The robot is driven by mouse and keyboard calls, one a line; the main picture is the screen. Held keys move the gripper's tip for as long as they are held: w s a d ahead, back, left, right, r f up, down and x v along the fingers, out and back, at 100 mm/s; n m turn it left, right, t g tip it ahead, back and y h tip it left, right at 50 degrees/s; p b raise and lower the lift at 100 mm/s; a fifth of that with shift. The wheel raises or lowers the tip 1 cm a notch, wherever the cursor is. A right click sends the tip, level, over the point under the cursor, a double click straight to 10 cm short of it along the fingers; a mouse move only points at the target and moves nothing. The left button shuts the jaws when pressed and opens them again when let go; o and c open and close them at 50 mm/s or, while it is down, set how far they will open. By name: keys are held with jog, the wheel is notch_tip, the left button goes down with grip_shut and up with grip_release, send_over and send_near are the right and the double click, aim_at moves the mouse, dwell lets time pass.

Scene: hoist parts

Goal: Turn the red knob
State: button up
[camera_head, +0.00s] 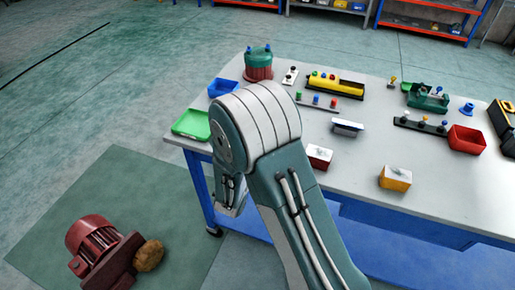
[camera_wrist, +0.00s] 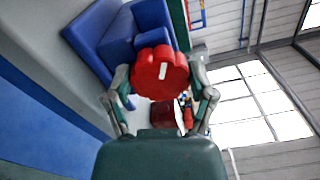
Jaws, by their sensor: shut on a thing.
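The red knob (camera_wrist: 158,76) is a round, scalloped disc with a short white mark on its face, seen close up in the wrist view. Behind the knob is a blue housing (camera_wrist: 95,35). My gripper (camera_wrist: 160,85) has one finger on each side of the knob, and is shut on it. The exact contact of the fingertips is partly hidden by the knob. In the head view my arm covers the gripper, and I cannot make out this knob there.
A workbench (camera_head: 455,185) on blue legs carries a green-and-red part (camera_head: 258,65), a yellow tray (camera_head: 335,84), a red bin (camera_head: 466,139) and several small blocks. A red motor (camera_head: 93,240) lies on a green floor mat (camera_head: 150,190). Open floor lies at the left.

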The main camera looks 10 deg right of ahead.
jog(key=n, duration=0.4)
jog(key=shift+a+f, duration=0.1)
jog(key=shift+a, duration=0.1)
jog(key=shift+n, duration=1.4)
jog(key=shift+f, duration=0.15)
jog(key=o, duration=1.1)
jog(key=shift+c, duration=0.2)
jog(key=shift+a, duration=0.1)
